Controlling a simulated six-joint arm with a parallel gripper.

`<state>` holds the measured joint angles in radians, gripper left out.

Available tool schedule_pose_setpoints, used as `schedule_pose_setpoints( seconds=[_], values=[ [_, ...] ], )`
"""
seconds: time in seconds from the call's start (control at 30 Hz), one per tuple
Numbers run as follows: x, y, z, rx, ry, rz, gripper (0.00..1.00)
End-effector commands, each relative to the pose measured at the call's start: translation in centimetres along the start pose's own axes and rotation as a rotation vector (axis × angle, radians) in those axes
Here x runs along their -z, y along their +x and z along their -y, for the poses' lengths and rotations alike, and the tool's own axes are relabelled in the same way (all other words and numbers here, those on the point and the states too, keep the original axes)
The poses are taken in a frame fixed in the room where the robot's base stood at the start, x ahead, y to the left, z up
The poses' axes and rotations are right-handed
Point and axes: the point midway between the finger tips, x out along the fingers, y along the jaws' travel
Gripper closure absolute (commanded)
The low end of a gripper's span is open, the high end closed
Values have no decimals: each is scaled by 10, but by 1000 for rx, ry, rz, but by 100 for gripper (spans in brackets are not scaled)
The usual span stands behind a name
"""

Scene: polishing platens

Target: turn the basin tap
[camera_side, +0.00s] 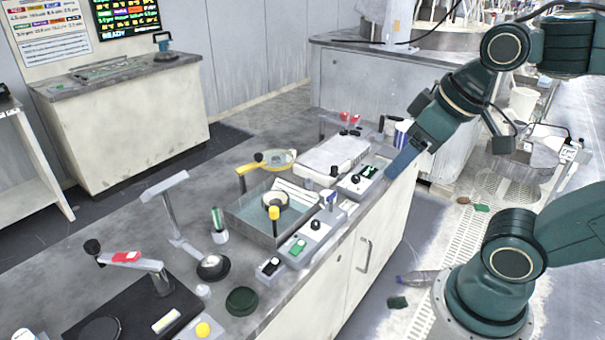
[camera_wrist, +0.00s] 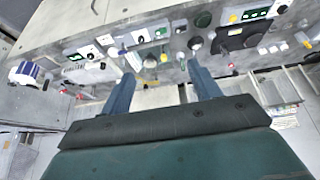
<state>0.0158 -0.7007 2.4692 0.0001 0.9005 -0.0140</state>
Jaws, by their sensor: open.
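The basin (camera_side: 245,228) is a grey open tray of water set in the bench, with a round dark-centred part in it. A yellow bent pipe (camera_side: 243,176), which looks like the basin tap, rises at its back left edge; a black knob shows by its top. A yellow-topped post (camera_side: 274,213) stands at the basin's front edge. My gripper (camera_side: 394,171) is at the bench's right end, well right of the basin and apart from it. In the wrist view my gripper (camera_wrist: 163,77) has two blue fingers wide apart with nothing held.
Control boxes, one with a green button (camera_side: 298,247), line the bench front. A white slab (camera_side: 333,153) lies between basin and gripper. A grey angled stand (camera_side: 172,212) and a lever with black knob (camera_side: 125,257) are left. A striped cup (camera_side: 402,133) stands near my gripper.

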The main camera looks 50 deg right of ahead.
Motion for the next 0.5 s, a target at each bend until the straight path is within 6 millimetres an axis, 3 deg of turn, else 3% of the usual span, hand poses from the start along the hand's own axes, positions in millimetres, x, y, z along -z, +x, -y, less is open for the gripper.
schedule_pose_setpoints(
  seconds=[0.5],
  values=[
    [75,36,-34,-37,13,143,38]
  ],
)
